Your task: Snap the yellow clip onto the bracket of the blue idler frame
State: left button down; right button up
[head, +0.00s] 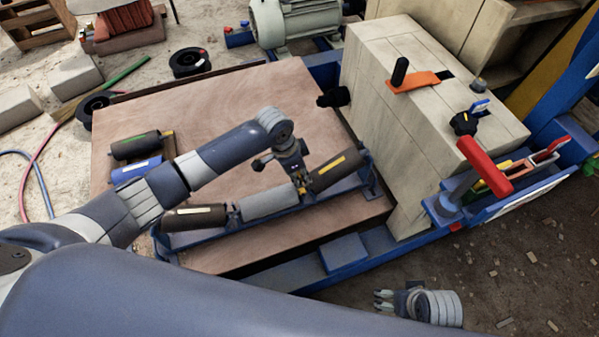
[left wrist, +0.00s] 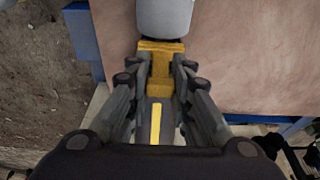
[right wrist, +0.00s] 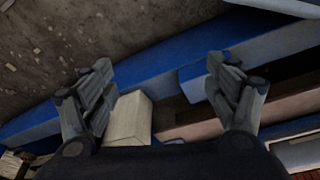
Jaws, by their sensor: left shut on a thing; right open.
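The yellow clip (head: 301,187) is between the fingers of my left gripper (head: 297,178), which is shut on it. In the left wrist view the clip (left wrist: 160,68) spans the gap between the light grey roller end and a dark roller with a yellow stripe (left wrist: 155,125). The blue idler frame (head: 195,238) carries three rollers in a row on the wooden deck. The bracket by the clip is mostly hidden by the gripper and clip; I cannot tell whether the clip is seated on it. My right gripper (head: 384,300) is open and empty, low by the blue beam.
Two spare rollers (head: 136,146) lie on the wooden deck (head: 215,100) at left. A pale wooden housing (head: 400,130) with an orange lever plate stands at right. A red-handled lever (head: 484,165) rises beside it. A blue block (head: 344,252) sits on the front beam.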

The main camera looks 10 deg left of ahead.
pick_arm(q)
jog(key=shift+f, duration=0.2)
pick_arm(e)
jog(key=shift+r, duration=0.1)
pick_arm(q)
jog(key=shift+f, duration=0.6)
jog(key=c, duration=1.4)
grip_release()
jog(key=shift+o, duration=0.2)
pick_arm(e)
jog(key=shift+w+r, duration=0.3)
jog(key=shift+r, duration=0.6)
jog(key=shift+f, duration=0.1)
pick_arm(q)
jog(key=shift+r, duration=0.1)
jog(key=v, duration=1.2)
pick_arm(e)
jog(key=shift+s, duration=0.1)
pick_arm(q)
jog(key=shift+a, duration=0.1)
